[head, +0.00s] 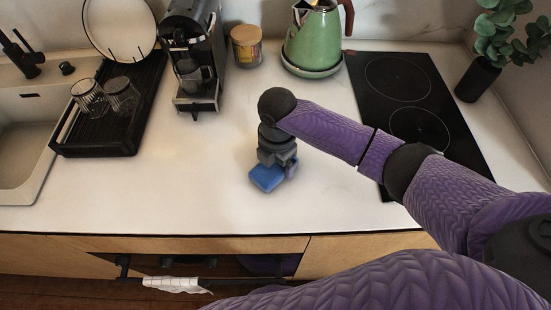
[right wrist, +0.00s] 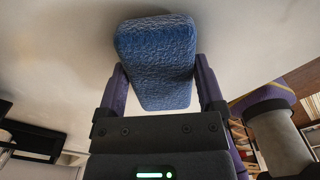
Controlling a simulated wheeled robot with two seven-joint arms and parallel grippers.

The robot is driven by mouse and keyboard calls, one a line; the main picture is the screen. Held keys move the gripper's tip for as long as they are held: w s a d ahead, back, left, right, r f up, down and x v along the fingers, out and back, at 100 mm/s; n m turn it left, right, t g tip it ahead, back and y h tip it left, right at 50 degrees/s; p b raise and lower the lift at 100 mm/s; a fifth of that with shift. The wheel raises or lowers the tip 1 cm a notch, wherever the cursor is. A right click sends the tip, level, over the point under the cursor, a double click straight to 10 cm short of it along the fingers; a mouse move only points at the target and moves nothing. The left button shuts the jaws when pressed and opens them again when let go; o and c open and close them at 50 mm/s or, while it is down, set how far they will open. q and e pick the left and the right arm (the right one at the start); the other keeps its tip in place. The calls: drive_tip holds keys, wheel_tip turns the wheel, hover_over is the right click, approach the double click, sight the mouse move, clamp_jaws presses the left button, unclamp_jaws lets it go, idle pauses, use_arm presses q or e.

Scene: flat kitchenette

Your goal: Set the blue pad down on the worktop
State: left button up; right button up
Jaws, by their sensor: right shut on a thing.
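The blue pad (head: 267,178) is a small blue block at the tip of my right gripper (head: 279,172), over the front middle of the white worktop (head: 210,180). In the right wrist view the pad (right wrist: 157,62) has a rough blue surface and sits between the two purple fingers of the gripper (right wrist: 160,85), which are shut on it. The pale worktop fills the background behind it there. I cannot tell whether the pad touches the worktop or hangs just above it. My left gripper is not in view.
A black dish rack (head: 110,136) with glasses and a plate stands at the left beside the sink (head: 25,140). A coffee machine (head: 194,60), a jar (head: 246,46) and a green kettle (head: 313,40) stand at the back. A black hob (head: 410,95) lies at the right. Worktop around the pad is clear.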

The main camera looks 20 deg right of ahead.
drive_tip(key=shift+f, duration=0.2)
drive_tip(key=o, duration=0.8)
wheel_tip(320, 180, up, 12)
drive_tip(key=p, duration=0.3)
drive_tip(key=shift+p, duration=0.3)
